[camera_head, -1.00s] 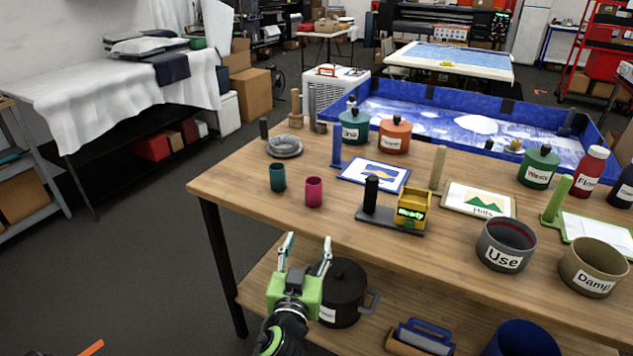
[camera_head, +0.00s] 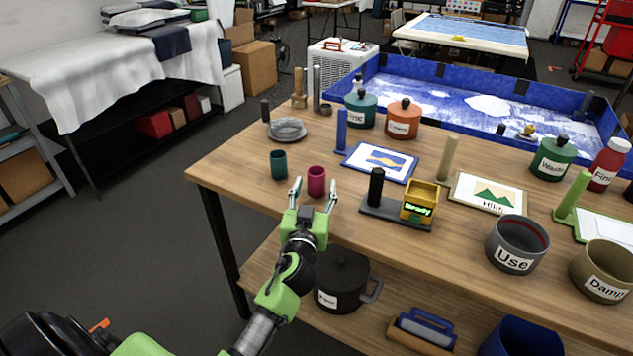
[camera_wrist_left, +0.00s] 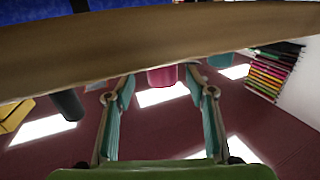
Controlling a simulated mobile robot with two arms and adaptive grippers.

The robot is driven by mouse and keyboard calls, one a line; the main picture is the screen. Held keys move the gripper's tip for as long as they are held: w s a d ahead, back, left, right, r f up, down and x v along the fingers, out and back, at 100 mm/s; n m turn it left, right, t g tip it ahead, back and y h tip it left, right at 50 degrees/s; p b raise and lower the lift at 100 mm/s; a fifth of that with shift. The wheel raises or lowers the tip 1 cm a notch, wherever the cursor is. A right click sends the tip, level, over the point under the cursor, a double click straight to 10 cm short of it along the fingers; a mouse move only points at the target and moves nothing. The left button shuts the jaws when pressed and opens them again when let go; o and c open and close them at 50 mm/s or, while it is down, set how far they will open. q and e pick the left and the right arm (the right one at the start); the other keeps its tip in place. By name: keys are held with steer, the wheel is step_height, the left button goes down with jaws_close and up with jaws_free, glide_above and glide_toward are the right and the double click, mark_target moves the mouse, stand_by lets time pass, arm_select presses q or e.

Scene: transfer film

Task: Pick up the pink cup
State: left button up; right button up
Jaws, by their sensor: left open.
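The pink cup (camera_head: 316,176) stands upright near the front left of the wooden table (camera_head: 240,190). My left gripper (camera_head: 315,188) is open and empty just in front of the cup, with its fingertips spread to either side of it. In the left wrist view, which appears upside down, the pink cup (camera_wrist_left: 162,77) shows between the tips of the open fingers (camera_wrist_left: 160,88), partly hidden by the table edge (camera_wrist_left: 150,45). I cannot tell whether a finger touches it. My right gripper is not in view.
A teal cup (camera_head: 279,164) stands close to the left of the pink cup. A dark post on a base (camera_head: 376,188) and a yellow box (camera_head: 420,200) stand to the right. A grey dish (camera_head: 287,129) and a framed picture (camera_head: 380,162) lie behind.

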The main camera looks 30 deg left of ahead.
mark_target(315, 181)
arm_select(q)
steer(key=p+x, duration=0.1)
steer(key=x, duration=0.3)
steer(key=shift+w+a, duration=0.3)
steer(key=shift+w, duration=0.05)
steer(key=shift+r, duration=0.1)
steer(key=c, duration=1.2)
steer(key=shift+r, duration=0.1)
